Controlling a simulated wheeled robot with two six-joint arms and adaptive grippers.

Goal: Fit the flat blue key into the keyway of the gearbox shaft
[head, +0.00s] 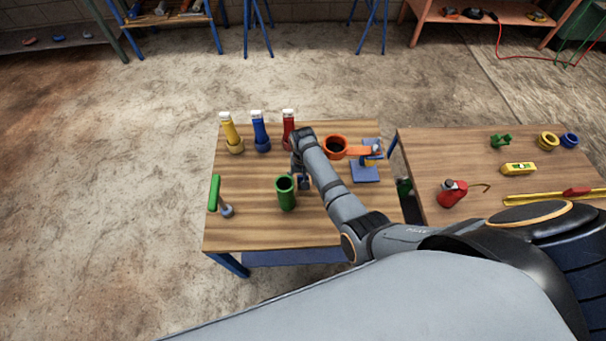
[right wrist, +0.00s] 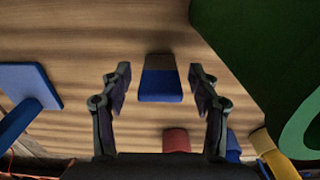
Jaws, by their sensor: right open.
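The flat blue key (right wrist: 160,80) shows in the right wrist view between the two fingers of my right gripper (right wrist: 160,92), with a gap on each side. It appears as a small blue block with a darker upper part over the wooden table. The gripper is open and empty. In the head view my right arm reaches over the table, and its gripper (head: 303,181) is low beside the green cup; the key is not clear there. I cannot make out the gearbox shaft or its keyway. My left gripper is not in view.
A green cup (head: 286,193) stands close to the gripper. Yellow (head: 230,131), blue (head: 260,131) and red (head: 288,127) bottles stand at the back. A blue stand (head: 365,172) and an orange ring (head: 336,147) are to the right.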

